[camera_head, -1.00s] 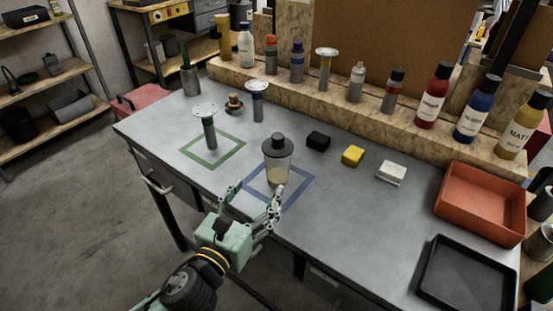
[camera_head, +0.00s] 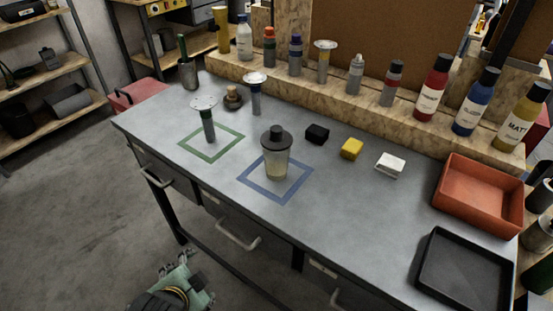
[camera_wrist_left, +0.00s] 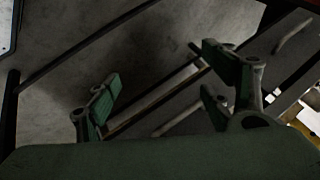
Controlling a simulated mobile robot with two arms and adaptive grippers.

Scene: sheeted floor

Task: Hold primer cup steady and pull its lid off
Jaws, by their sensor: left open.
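The primer cup (camera_head: 276,163) stands upright inside the blue square outline on the grey bench. It is a clear cup with pale contents in its lower part. Its dark grey lid (camera_head: 277,137), with a raised knob, sits on top. My left gripper (camera_head: 181,262) is low in front of the bench, below the tabletop and well away from the cup. In the left wrist view its two fingers (camera_wrist_left: 165,88) are spread with nothing between them. My right gripper is in no view.
A green square outline (camera_head: 212,142) holds a green-banded tool with a round disc top. Black, yellow (camera_head: 351,149) and white blocks lie right of the cup. A red tray (camera_head: 480,222) and a black tray (camera_head: 424,270) are at right. Bottles line the wooden ledge. Drawer handles (camera_head: 238,236) stick out in front.

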